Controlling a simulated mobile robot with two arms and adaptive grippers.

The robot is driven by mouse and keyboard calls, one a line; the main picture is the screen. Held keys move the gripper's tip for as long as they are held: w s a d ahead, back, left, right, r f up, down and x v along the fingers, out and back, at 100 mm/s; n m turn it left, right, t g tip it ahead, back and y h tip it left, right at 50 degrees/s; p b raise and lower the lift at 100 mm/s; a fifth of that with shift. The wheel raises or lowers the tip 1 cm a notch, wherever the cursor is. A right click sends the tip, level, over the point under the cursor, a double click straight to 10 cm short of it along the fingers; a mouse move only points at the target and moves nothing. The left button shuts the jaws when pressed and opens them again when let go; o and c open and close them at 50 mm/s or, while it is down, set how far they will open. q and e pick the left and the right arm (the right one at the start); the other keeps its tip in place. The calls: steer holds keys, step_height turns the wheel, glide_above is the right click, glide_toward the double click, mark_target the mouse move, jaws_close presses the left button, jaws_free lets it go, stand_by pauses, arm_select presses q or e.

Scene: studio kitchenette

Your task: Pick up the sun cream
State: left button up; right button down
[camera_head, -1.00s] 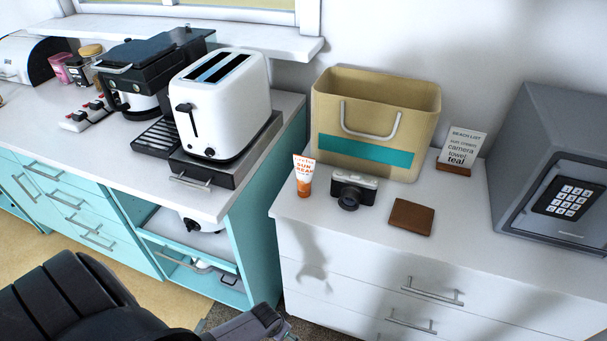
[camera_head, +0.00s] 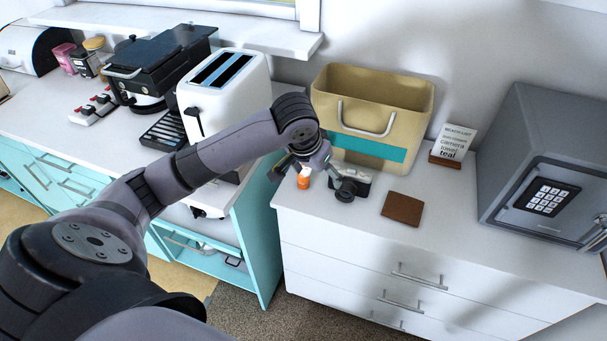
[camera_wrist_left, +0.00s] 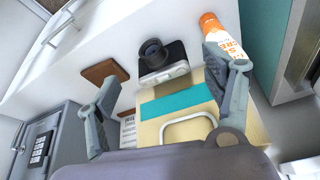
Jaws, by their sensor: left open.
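The sun cream (camera_head: 304,182) is a small white and orange tube near the left front corner of the white dresser top. My left gripper (camera_head: 313,178) hangs over it with its fingers spread and hides its upper part in the head view. In the left wrist view the sun cream (camera_wrist_left: 228,36) shows at the tip of the right-hand finger, which overlaps it, rather than midway between the fingers. The left gripper (camera_wrist_left: 164,62) is open with nothing held. I cannot tell whether the finger touches the tube. My right gripper is not in view.
A black camera (camera_head: 352,182) stands close right of the sun cream, partly behind a finger. A beige and teal bag (camera_head: 385,100) is behind. A brown wallet (camera_head: 402,208), a list sign (camera_head: 452,143) and a grey safe (camera_head: 530,150) are further right. A toaster (camera_head: 225,85) is left.

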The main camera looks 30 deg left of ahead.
arm_select(q)
steer(key=w+a+r+n+y, duration=0.1)
steer(key=w+a+r+n, duration=0.15)
steer(key=a+r, duration=0.6)
steer(key=p, duration=0.4)
glide_above(304, 170)
steer(key=shift+n, duration=0.35)
steer(key=f, duration=1.4)
steer(key=shift+w+a+f, duration=0.1)
steer(key=shift+a, duration=0.2)
steer(key=shift+w+f, duration=0.1)
steer(key=shift+f, duration=0.2)
steer(key=c, duration=1.6)
